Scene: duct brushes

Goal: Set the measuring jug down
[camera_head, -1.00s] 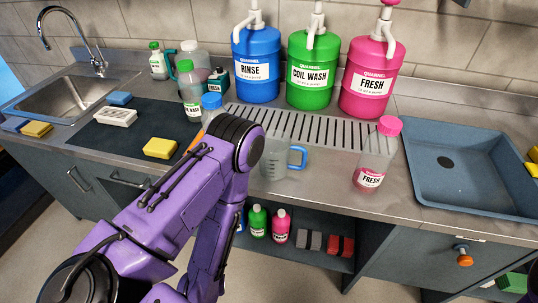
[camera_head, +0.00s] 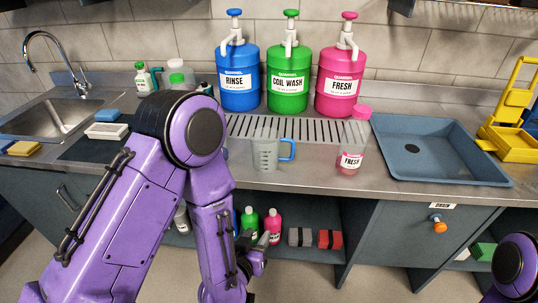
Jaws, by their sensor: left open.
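The clear measuring jug (camera_head: 265,155) with a blue handle (camera_head: 288,150) stands upright on the steel counter, at the front edge of the slotted drain grate (camera_head: 310,131). Nothing holds it. My left arm comes in from the left and bends down in front of the counter. My left gripper (camera_head: 254,264) is dark, partly hidden by the forearm, and hangs below the counter edge, apart from the jug. It is open; I see nothing in it. My right gripper is out of view; only a part of my right arm shows at the lower right.
Blue, green and pink pump jugs (camera_head: 288,80) stand behind the grate. A blue-grey basin (camera_head: 437,155) is at the right. Bottles and blocks (camera_head: 300,236) sit on the shelf below.

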